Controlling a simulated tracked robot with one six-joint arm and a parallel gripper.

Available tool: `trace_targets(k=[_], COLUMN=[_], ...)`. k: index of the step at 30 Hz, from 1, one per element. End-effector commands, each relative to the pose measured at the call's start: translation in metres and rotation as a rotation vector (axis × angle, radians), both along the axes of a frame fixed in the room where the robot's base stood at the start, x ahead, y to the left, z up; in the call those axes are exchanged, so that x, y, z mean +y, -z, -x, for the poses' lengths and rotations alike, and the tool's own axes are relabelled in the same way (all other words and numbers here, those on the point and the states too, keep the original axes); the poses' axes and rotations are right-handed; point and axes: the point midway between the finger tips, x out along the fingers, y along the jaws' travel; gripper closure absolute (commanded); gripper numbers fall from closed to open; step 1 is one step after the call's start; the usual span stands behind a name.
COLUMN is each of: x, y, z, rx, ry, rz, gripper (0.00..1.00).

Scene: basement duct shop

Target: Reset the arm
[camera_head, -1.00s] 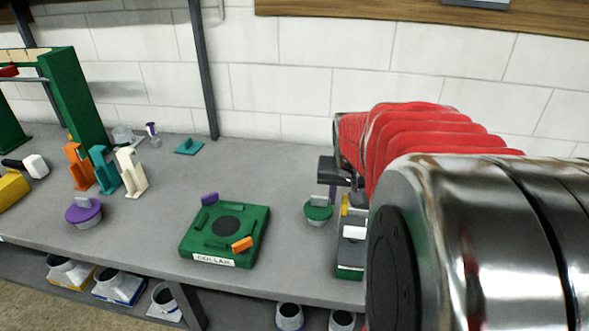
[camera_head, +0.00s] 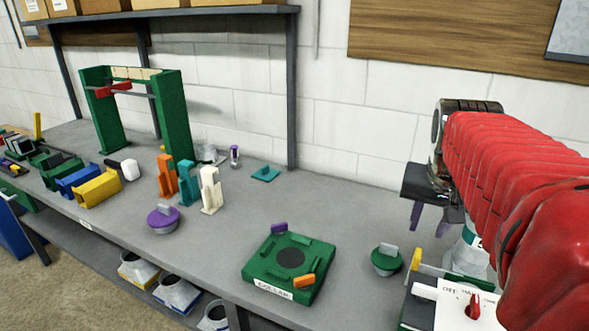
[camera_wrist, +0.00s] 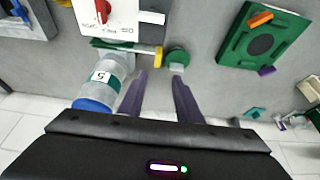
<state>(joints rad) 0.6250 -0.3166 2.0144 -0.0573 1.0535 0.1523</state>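My gripper (camera_head: 429,228) hangs from my red-sleeved arm at the right of the head view, above the bench, with its purple fingers pointing down. In the wrist view my gripper (camera_wrist: 160,78) has its two fingers clearly apart, with nothing between them. Beyond the fingertips is a green round piece with a grey grip (camera_wrist: 177,58), on the bench. A clear jar with a blue end and a "5" label (camera_wrist: 103,75) is close to the left finger; I cannot tell whether they touch.
A white panel with a red switch (camera_head: 473,307) is below my arm at the right. A green COLLAR fixture (camera_head: 262,271) sits mid-bench. Orange, teal and white uprights (camera_head: 210,190), a purple-lidded piece (camera_head: 163,219) and a green gantry (camera_head: 176,115) stand left. Bench between gantry and wall is mostly clear.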

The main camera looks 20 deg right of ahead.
Motion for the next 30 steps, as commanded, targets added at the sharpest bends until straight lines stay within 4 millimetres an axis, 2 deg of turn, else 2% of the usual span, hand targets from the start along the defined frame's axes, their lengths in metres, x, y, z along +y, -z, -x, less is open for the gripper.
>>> trace_targets(k=[14,19,23,30], x=[0.000,0.007,0.029,0.090], y=[-0.004,0.016,0.032,0.055], z=[0.000,0.004,0.008,0.013], rx=[-0.003,0.011,0.014,0.004], ry=[-0.013,-0.047,-0.107,-0.266], rz=[0.007,0.002,0.002,0.009], gripper=[0.69,0.69,0.69,0.69])
